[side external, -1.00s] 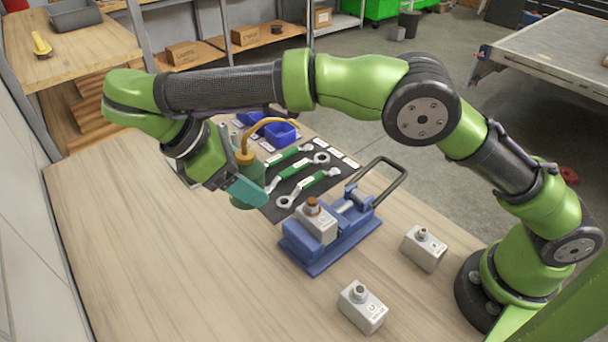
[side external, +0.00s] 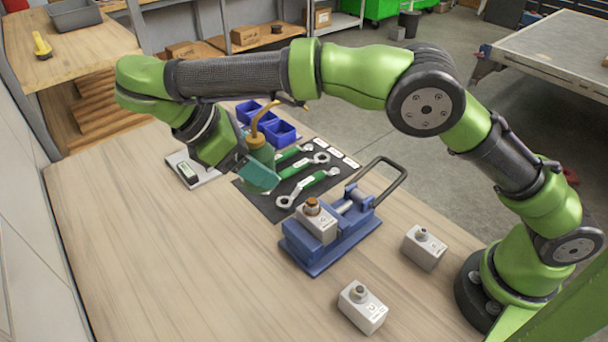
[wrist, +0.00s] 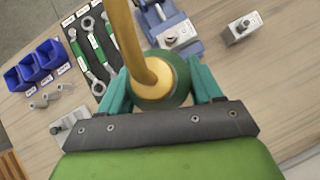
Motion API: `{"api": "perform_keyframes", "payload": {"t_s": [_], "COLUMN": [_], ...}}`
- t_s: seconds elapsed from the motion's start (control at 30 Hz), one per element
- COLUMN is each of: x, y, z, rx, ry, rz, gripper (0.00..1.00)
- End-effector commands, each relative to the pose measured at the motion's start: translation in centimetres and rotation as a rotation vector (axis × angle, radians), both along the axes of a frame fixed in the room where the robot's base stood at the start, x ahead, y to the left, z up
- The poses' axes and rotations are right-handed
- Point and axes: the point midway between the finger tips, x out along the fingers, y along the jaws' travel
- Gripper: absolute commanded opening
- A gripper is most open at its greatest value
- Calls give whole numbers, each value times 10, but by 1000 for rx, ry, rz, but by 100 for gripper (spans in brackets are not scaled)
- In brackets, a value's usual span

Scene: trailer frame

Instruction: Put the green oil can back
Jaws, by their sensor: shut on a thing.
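The green oil can (side external: 262,152) has a brass-coloured top and a long curved spout. My gripper (side external: 262,176) is shut on its body. In the wrist view the can (wrist: 178,98) sits between the two teal fingers of my gripper (wrist: 163,88), with the spout running up the picture. In the side view the can is over the left part of the dark tool mat (side external: 250,205). The fingers hide much of its body, and I cannot tell whether its base touches anything.
Green-handled wrenches (side external: 310,186) lie on the mat. Blue bins (side external: 280,132) stand behind it. A blue clamp fixture (side external: 330,235) holds a grey block. Two more grey blocks (side external: 424,248) (side external: 362,307) stand in front. A pale tray with a small item (side external: 188,172) is at left. The front-left bench is clear.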

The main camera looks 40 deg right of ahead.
Motion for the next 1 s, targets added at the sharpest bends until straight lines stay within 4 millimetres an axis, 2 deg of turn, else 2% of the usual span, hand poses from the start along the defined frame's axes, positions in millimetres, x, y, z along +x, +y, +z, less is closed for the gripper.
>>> {"api": "perform_keyframes", "payload": {"t_s": [0.17,0.3,0.5,0.63,0.77,1.0], "x": [20,42,75,94,109,119], "y": [-37,-61,-78,-78,-66,-23], "z": [-1,-8,-24,-37,-52,-77], "rx": [-5,-8,-12,-16,-18,-24], "ry": [-1,0,-1,-3,-5,-15], "rz": [178,392,739,978,1229,1658], "gripper": [34,34,34,34,34,34]}}
